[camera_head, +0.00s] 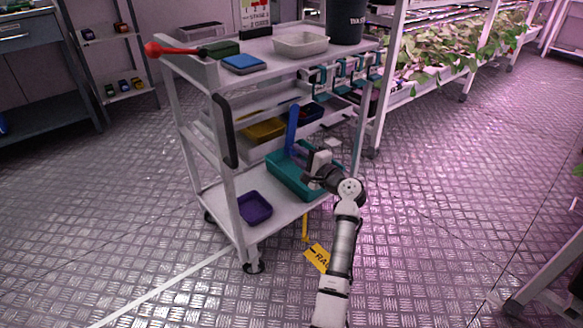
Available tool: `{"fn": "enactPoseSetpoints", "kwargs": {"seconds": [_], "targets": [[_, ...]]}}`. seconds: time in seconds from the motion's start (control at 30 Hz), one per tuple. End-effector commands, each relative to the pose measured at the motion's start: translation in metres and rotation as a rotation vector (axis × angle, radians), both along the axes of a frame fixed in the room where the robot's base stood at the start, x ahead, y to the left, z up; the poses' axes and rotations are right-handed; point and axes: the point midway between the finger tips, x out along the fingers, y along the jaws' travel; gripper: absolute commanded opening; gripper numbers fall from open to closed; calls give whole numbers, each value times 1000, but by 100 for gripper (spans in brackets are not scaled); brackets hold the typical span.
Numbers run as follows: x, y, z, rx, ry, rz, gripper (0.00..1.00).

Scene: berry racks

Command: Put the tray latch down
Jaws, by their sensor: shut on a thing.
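A teal tray (284,179) sits on the cart's lower shelf. A blue upright bar (292,128), which looks like the tray latch, stands at the tray's back left side and points up. My gripper (308,160) is over the tray, at the right of the bar's lower end. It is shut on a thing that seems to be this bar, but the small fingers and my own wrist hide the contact.
The cart's front post (227,150) and upper shelf stand close around the tray. A purple tray (254,208) lies at the shelf's left end.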

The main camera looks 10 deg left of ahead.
Motion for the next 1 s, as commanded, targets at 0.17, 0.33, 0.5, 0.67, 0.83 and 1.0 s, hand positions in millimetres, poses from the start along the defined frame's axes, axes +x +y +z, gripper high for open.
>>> {"fn": "enactPoseSetpoints", "kwargs": {"seconds": [0.17,0.33,0.5,0.67,0.83,1.0], "targets": [[11,-8,-5,-62,-81,-2,0],[16,-13,-4,-100,-130,-1,0],[19,-15,-3,-119,-154,-1,0],[20,-16,-2,-124,-160,-2,0],[20,-16,-2,-125,-160,-3,0],[20,-17,-2,-124,-161,-3,32]]}}
